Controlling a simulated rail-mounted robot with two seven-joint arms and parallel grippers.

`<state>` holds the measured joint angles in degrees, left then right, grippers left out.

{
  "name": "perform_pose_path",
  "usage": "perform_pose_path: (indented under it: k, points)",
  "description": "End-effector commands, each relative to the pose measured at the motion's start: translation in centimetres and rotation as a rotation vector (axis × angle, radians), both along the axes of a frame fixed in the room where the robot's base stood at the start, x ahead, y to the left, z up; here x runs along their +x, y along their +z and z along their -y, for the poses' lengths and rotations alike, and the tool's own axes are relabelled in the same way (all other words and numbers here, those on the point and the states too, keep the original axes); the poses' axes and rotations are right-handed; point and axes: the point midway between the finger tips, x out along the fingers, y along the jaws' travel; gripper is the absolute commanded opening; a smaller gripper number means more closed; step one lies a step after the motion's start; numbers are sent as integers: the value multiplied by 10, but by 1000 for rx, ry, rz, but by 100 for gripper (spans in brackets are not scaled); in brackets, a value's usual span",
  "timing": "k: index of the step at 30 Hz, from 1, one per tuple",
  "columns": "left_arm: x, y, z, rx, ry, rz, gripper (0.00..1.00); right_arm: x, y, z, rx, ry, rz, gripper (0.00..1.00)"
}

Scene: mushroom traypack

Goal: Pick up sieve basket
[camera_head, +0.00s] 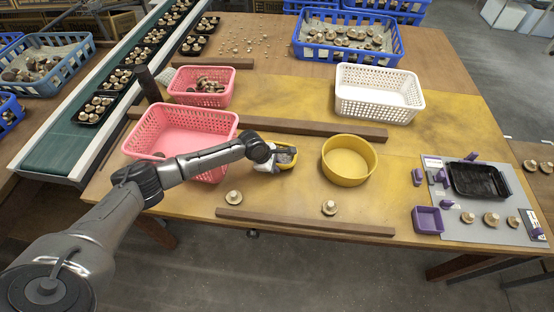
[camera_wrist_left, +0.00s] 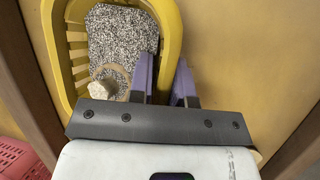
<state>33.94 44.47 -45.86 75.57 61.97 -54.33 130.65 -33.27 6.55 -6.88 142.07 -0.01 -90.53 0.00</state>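The sieve basket is a small yellow basket (camera_head: 268,168) with slotted walls, on the table at the end of my left arm and partly hidden by it. In the left wrist view the basket (camera_wrist_left: 173,30) fills the upper left, with a speckled grey base and one mushroom (camera_wrist_left: 104,86) inside. My left gripper (camera_head: 286,156) is at the basket's right side. In the wrist view its purple fingers (camera_wrist_left: 164,72) straddle the right wall, one inside and one outside. They stand apart and look open; firm contact with the wall does not show. My right gripper is not in view.
A yellow round bowl (camera_head: 350,178) stands just right of the basket. Pink baskets (camera_head: 226,130) are on the left, a white basket (camera_head: 375,105) behind. Wooden strips (camera_head: 300,222) lie in front and behind. A grey mat (camera_head: 460,232) with a black tray is on the right.

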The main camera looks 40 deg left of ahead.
Motion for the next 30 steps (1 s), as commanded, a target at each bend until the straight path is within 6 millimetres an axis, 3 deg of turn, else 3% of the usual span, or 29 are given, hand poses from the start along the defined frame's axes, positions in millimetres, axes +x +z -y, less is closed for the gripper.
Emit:
perform_pose_path:
  k: [22, 28, 30]
  points:
    - [1, -3, 0, 0, 1, 1, 18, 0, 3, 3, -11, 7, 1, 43]
    - [1, -3, 0, 0, 0, 1, 0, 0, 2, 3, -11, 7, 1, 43]
    - [1, -3, 0, 0, 0, 1, 0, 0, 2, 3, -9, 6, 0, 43]
